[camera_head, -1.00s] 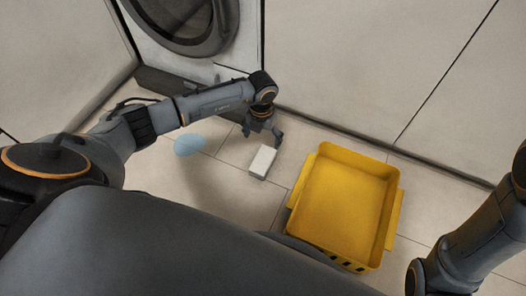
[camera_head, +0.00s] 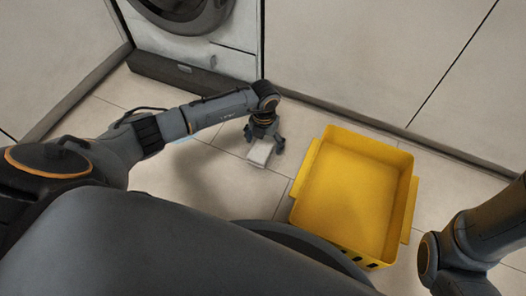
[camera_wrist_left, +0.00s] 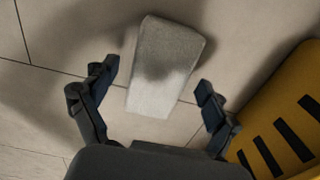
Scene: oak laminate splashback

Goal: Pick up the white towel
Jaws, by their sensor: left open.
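The white towel (camera_head: 260,152) is a small folded block lying on the tiled floor, left of the yellow crate. My left gripper (camera_head: 264,138) is just above the towel and hides its far end in the head view. In the left wrist view the towel (camera_wrist_left: 165,65) lies ahead of and partly between the spread fingers of the left gripper (camera_wrist_left: 158,88). Those fingers are open and hold nothing. My right arm shows at the right edge of the head view, but its gripper is out of the frame.
The yellow crate (camera_head: 311,163) stands open and empty right of the towel; its slotted wall (camera_wrist_left: 290,125) is close to the left gripper in the wrist view. A washing machine (camera_head: 228,61) and pale cabinet fronts (camera_head: 350,60) close off the back.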

